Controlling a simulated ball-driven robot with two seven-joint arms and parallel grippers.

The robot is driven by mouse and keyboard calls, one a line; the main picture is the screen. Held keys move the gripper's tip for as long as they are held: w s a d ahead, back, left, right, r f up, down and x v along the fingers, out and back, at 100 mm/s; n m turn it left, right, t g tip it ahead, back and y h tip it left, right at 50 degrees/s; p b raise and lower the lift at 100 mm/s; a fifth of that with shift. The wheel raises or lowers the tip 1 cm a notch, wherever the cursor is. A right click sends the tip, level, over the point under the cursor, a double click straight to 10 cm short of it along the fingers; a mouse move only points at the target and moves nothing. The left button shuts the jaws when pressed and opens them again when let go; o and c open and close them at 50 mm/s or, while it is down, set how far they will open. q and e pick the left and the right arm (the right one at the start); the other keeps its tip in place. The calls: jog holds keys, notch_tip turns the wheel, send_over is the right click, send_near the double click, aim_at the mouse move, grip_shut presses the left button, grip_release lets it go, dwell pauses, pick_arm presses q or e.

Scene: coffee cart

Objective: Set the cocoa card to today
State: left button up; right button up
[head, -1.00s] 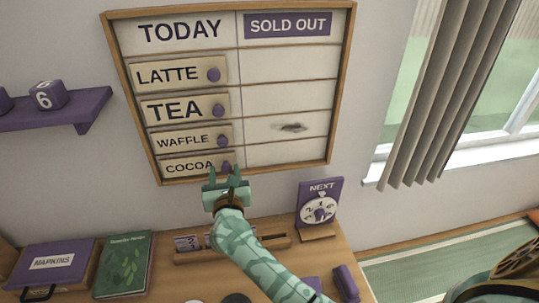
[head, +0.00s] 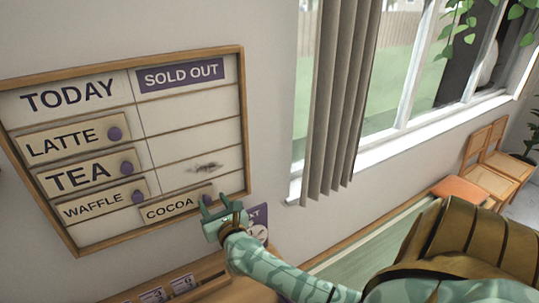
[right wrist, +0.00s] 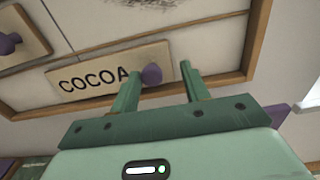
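The cocoa card (head: 170,210) is a cream plate with a purple knob, in the bottom row of the menu board (head: 147,50). It straddles the line between the TODAY and SOLD OUT columns, mostly on the SOLD OUT side. It also shows in the right wrist view (right wrist: 92,80). My right gripper (head: 219,206) is at the board's lower right, with fingers apart. In the right wrist view its fingers (right wrist: 158,88) stand either side of the cocoa knob (right wrist: 152,75), which is close to the left finger; contact is unclear. My left gripper is not in view.
The latte (head: 73,142), tea (head: 90,174) and waffle (head: 104,203) cards sit in the TODAY column. A purple NEXT sign (head: 257,222) is partly behind my right arm. A shelf top (head: 205,285) lies below. Blinds (head: 335,110) and a window are to the right.

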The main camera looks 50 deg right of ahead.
jog(key=s+d, duration=0.1)
jog(key=d, duration=0.4)
jog(key=s+d+b, duration=0.1)
jog(key=d, duration=0.2)
jog(key=shift+s+f, duration=0.1)
jog(key=shift+s, duration=0.2)
jog(key=b+v, duration=0.1)
jog(key=v, duration=1.4)
jog(key=shift+s+b, duration=0.3)
jog(key=shift+b, duration=0.1)
jog(key=shift+a, duration=0.15)
